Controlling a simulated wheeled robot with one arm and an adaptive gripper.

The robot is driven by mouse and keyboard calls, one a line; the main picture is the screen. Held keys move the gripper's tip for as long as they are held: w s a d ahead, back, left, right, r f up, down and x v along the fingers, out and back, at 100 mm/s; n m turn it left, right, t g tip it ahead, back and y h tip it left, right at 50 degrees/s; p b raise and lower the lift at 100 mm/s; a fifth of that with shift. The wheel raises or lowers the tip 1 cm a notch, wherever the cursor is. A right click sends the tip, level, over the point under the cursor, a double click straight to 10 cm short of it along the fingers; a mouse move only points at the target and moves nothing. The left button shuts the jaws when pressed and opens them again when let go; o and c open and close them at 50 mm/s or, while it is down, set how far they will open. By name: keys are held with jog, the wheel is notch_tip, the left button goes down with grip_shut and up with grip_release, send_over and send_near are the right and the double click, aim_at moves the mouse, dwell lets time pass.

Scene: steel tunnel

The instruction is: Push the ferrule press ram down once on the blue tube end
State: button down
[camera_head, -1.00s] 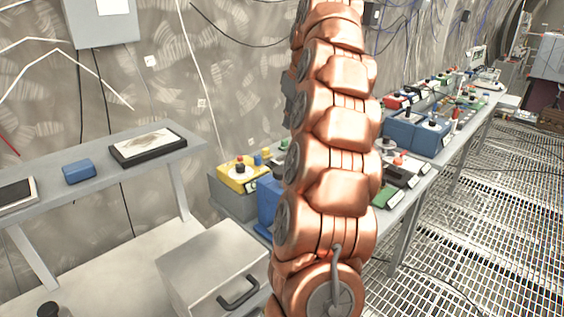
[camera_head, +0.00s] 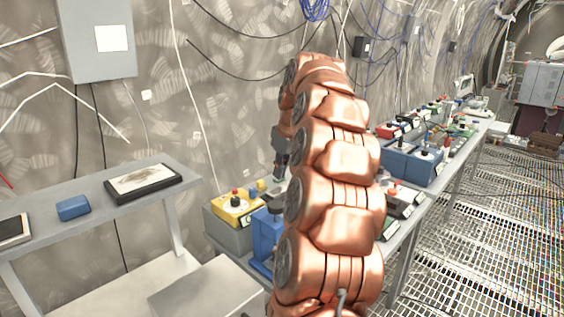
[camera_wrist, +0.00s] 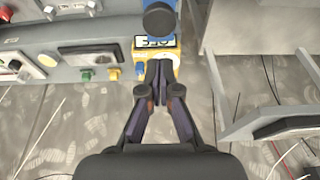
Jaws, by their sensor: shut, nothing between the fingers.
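A blue press-like stand (camera_head: 266,238) with a dark round top is on the long bench, partly hidden by my arm. My gripper (camera_head: 279,178) points down above the bench, over the area by the stand and the yellow box. In the wrist view my gripper (camera_wrist: 158,78) has its fingers together and empty. Contact with the knob cannot be told. I cannot clearly make out the blue tube end.
A yellow box (camera_head: 236,207) with a red button stands left of the blue stand. Several other boxes with buttons, including a blue one (camera_head: 412,163), line the long bench. A grey side table (camera_head: 105,208) holds a blue block (camera_head: 73,208) and a framed tray (camera_head: 143,183).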

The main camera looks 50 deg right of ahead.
jog(key=p, duration=0.2)
send_over(277, 205)
notch_tip(277, 205, down, 6)
jog(key=shift+f, duration=0.1)
jog(key=shift+f+p, duration=0.35)
jog(key=shift+f, duration=1)
jog(key=shift+f+b, duration=1.25)
jog(key=shift+f, duration=0.6)
jog(key=w+b+v, duration=0.1)
jog(key=b+v, duration=0.1)
jog(key=v, duration=1.2)
jog(key=shift+w+r, duration=0.2)
jog(key=shift+r, duration=0.05)
